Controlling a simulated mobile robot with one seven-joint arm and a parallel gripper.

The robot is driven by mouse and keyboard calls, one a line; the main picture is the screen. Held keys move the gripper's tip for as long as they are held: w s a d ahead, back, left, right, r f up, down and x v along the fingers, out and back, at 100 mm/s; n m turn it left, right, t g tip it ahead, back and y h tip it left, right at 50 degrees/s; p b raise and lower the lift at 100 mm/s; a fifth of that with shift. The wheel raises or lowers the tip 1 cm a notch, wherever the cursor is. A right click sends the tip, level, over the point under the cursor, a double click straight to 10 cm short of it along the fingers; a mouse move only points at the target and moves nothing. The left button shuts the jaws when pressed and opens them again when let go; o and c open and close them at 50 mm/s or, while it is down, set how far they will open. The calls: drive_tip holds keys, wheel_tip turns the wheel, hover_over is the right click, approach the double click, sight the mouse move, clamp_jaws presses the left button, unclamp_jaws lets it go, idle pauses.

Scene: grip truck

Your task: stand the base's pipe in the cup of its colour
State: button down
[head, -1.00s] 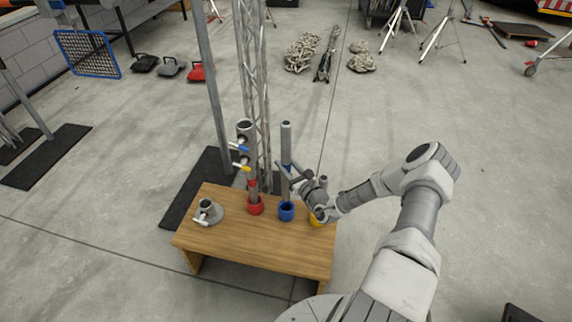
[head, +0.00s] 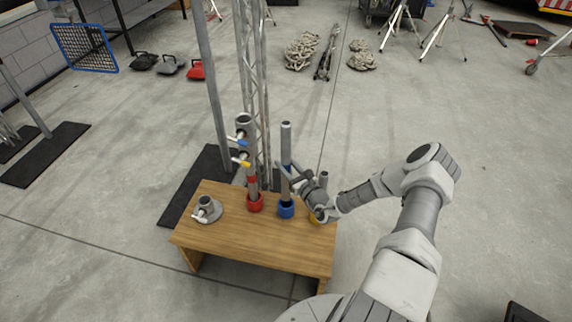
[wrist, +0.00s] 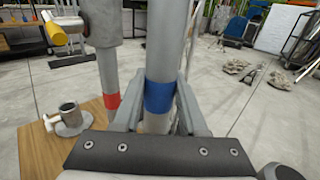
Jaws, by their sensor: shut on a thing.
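My gripper (head: 286,170) is shut on an upright grey pipe with a blue band (head: 286,140); in the wrist view the blue band (wrist: 159,97) shows between the fingers. The pipe's lower end is at the mouth of the blue cup (head: 286,211) on the wooden table. I cannot tell whether it is inside or just above. The metal base (head: 207,211) stands without a pipe at the table's left; it also shows in the wrist view (wrist: 69,121).
A red-banded pipe (head: 252,184) stands in the red cup (head: 255,204), close left of the held pipe, with clamps at its top. A yellow cup (head: 315,218) is partly hidden behind my gripper. A truss (head: 250,80) rises behind the wooden table (head: 245,242).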

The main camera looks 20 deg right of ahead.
sight(286, 181)
drive_tip(key=shift+f, duration=0.4)
drive_tip(key=shift+f+b, duration=0.85)
drive_tip(key=shift+f, duration=0.3)
drive_tip(key=shift+f+b, duration=0.3)
drive_tip(key=shift+f, duration=0.25)
drive_tip(key=shift+f+b, duration=1.15)
drive_tip(key=shift+f, duration=1)
drive_tip(key=shift+c, duration=1.9)
unclamp_jaws()
drive_tip(key=s+d+p, duration=0.3)
drive_tip(key=s+p, duration=0.1)
drive_tip(key=s, duration=1.3)
drive_tip(key=shift+d, duration=0.15)
drive_tip(key=shift+r, duration=0.1)
